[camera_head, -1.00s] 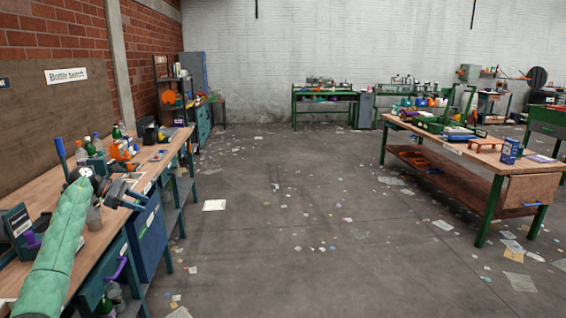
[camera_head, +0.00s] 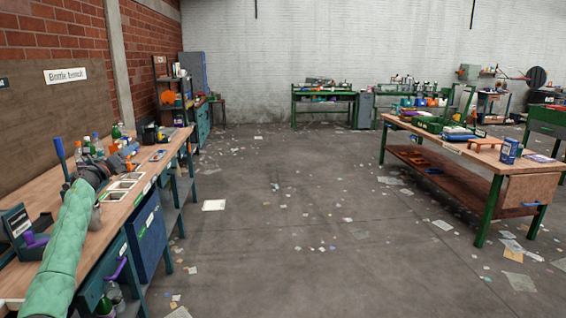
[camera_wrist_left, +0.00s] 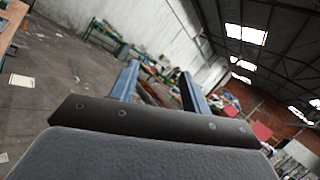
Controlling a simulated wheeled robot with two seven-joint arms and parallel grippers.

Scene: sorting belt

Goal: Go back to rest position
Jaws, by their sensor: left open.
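My left arm, in a green sleeve, comes in from the lower left over the bottle bench (camera_head: 52,240). My left gripper (camera_head: 127,153) points away along the bench, above its top, with bottles close behind it. In the left wrist view its two blue fingers (camera_wrist_left: 158,82) stand apart with nothing between them; the view is tilted and shows wall, roof and floor. My right gripper is in neither view.
Bottles (camera_head: 98,144) stand along the bench's back. A pale tray with openings (camera_head: 123,184) lies beside my gripper. A dark holder (camera_head: 18,226) stands at the near left. Another workbench (camera_head: 440,131) is at right. Open floor with scattered paper lies between them.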

